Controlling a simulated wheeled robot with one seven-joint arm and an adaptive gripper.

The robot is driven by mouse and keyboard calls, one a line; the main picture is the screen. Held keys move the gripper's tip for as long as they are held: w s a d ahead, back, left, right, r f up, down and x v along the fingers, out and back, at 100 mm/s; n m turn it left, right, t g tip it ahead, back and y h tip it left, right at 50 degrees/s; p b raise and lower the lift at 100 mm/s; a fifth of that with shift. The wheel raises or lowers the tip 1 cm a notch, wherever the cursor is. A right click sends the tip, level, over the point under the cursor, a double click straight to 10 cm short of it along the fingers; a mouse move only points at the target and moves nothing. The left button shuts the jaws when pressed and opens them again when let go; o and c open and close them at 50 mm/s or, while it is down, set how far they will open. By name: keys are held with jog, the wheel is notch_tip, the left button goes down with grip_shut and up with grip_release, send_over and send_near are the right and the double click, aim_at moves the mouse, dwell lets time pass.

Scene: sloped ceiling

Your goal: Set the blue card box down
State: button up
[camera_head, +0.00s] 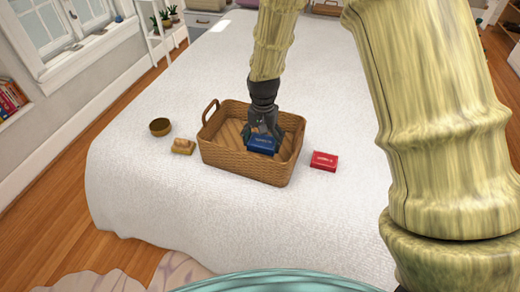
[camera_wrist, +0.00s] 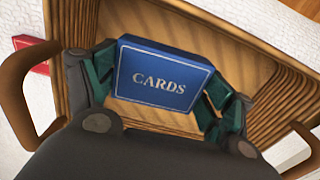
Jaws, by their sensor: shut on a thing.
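The blue card box (camera_head: 262,143) is between the fingers of my gripper (camera_head: 262,132), inside the woven basket (camera_head: 243,164) on the bed. In the wrist view the blue card box (camera_wrist: 165,75) shows the word CARDS. The dark green fingers of my gripper (camera_wrist: 160,88) are shut on its two ends. The basket's woven floor (camera_wrist: 215,30) shows beyond the box. I cannot tell whether the box touches the basket floor.
A red card box (camera_head: 325,161) lies on the white bed (camera_head: 150,222) right of the basket. A yellowish-brown block-like item (camera_head: 183,147) and a round brown tin (camera_head: 160,127) lie left of it. The bed's front is clear. The basket has raised walls and end handles.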

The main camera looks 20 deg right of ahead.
aim_at(263, 141)
notch_tip(263, 141, down, 2)
jog(key=shift+w, duration=0.1)
jog(key=shift+f, duration=0.55)
jog(key=shift+f+p, duration=0.3)
jog(key=shift+f, duration=1.35)
jog(key=shift+f, duration=0.1)
jog(key=o, duration=1)
jog(key=shift+o, duration=0.2)
jog(key=shift+r+b, duration=0.7)
jog(key=shift+r, duration=5.4)
